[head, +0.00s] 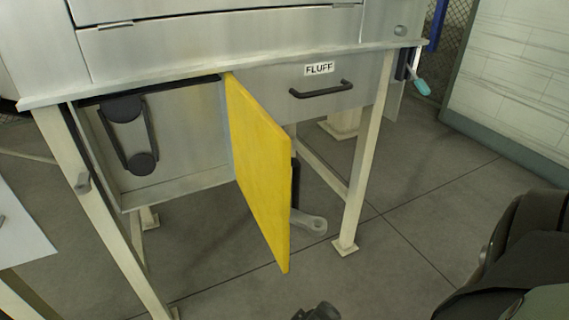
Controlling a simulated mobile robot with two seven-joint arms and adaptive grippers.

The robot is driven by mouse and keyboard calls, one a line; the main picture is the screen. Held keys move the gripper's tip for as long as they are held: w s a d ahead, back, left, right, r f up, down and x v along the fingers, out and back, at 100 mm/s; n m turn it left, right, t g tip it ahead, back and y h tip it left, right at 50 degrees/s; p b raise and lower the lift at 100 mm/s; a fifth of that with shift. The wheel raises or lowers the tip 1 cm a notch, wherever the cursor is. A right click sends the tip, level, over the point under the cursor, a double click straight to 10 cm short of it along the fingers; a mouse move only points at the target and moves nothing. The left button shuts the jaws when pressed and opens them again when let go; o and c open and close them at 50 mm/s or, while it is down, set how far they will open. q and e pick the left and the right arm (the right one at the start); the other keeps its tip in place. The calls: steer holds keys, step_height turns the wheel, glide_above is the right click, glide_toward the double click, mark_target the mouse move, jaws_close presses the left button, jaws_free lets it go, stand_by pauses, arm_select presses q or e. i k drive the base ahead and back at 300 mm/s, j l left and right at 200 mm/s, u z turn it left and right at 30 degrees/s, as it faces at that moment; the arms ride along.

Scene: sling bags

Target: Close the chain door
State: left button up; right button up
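The yellow chain door (258,165) stands open under the machine's front, swung out towards me. Its hinge edge is at the right side of the chain compartment (185,140). Inside the open compartment is a dark belt or chain loop around two round wheels (130,135). A small dark part, possibly the tip of my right gripper (318,312), shows at the bottom edge, below and apart from the door. Its fingers cannot be made out. Dark links of my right arm fill the lower right corner. My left gripper is not in view.
A drawer front labelled FLUFF (319,69) with a black handle (321,89) is right of the door. A grey lever with a round end (309,222) shows behind the door. A pale table leg (362,165) stands to the right. The floor in front is clear.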

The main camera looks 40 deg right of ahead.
mark_target(263, 161)
steer(key=l+u, duration=0.1)
steer(key=l, duration=1.55)
steer(key=i, duration=0.05)
